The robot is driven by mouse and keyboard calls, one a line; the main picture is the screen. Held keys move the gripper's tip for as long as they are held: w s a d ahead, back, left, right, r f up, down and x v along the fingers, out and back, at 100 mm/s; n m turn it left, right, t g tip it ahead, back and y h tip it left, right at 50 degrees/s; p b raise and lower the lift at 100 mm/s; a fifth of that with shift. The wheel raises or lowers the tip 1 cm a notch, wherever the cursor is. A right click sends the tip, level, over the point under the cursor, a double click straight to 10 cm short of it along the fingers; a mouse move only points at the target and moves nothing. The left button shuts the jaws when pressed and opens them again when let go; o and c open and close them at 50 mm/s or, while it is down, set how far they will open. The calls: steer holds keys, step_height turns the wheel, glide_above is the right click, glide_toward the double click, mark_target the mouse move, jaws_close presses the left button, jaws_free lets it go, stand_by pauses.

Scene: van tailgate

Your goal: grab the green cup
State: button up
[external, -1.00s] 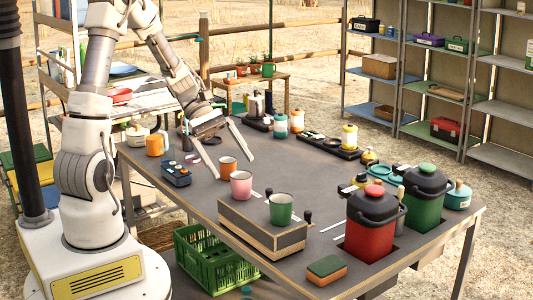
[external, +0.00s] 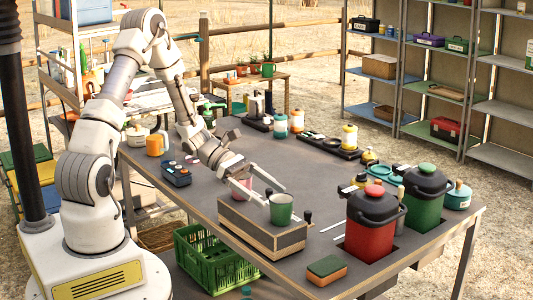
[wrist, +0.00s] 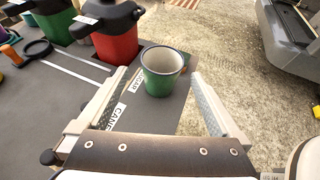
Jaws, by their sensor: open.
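The green cup (external: 281,213) stands upright at the right end of a dark-topped wooden box (external: 262,238) on the table. In the wrist view the green cup (wrist: 160,85) shows its pale inside and sits ahead, between the two fingers, with room on both sides. My gripper (external: 273,197) is open and empty, its fingertips close to the cup on its left side. I cannot tell whether either finger touches it. A pink cup (external: 247,183) is partly hidden behind my gripper.
Red (external: 370,225) and green (external: 424,198) lidded containers stand right of the box. A sponge (external: 326,268) lies near the table's front edge. A small dark-knobbed thing (external: 308,217) is close right of the cup. The table's middle, behind the box, is fairly clear.

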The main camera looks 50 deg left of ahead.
mark_target(291, 208)
steer(key=x, duration=0.2)
steer(key=shift+w+d+f, duration=0.15)
steer(key=shift+d, duration=0.15)
steer(key=shift+r+x, duration=0.2)
steer(key=shift+x, duration=1.1)
steer(key=shift+r+x, duration=0.2)
steer(key=shift+x, duration=1.05)
steer(key=shift+d, duration=0.15)
steer(key=c, duration=1.4)
